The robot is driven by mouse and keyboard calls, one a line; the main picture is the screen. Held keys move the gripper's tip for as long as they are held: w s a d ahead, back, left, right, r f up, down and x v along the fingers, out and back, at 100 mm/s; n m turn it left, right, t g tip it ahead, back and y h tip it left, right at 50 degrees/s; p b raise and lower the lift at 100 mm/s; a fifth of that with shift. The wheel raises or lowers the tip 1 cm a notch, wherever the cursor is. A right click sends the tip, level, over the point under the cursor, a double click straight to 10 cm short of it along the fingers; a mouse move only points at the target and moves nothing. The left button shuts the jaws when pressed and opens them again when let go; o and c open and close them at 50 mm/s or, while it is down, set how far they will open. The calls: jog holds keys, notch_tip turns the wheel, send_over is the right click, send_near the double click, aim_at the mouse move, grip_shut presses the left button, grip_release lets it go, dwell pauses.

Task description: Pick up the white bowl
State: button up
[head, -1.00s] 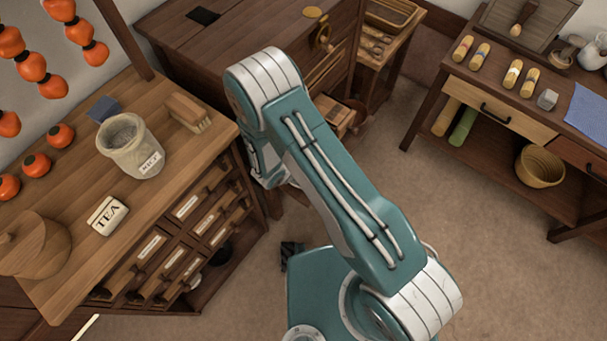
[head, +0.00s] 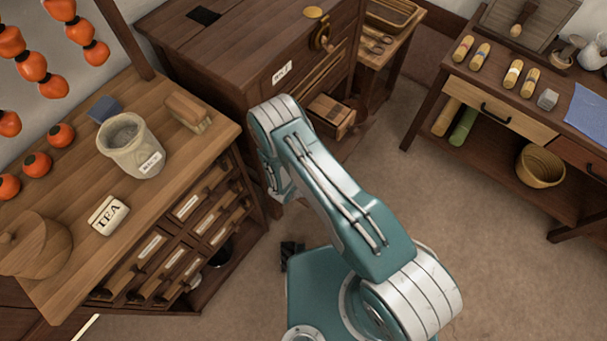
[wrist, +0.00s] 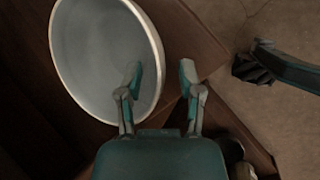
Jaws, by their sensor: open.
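The white bowl (wrist: 95,60) shows large at the upper left of the wrist view, with its pale grey inside and white rim facing the camera. My gripper (wrist: 160,70) is open at the bowl's right edge. In the picture, its left finger overlaps the inside of the bowl and its right finger is outside, with the rim between them. Whether either finger touches the bowl, I cannot tell. In the head view my gripper is hidden behind my arm, and I cannot make out the bowl for sure.
A wooden cabinet (head: 235,180) with labelled drawers stands at the left, with dark open space low down. Floor is clear at right.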

jog(key=shift+x, duration=0.85)
jog(key=shift+s, duration=0.1)
grip_shut()
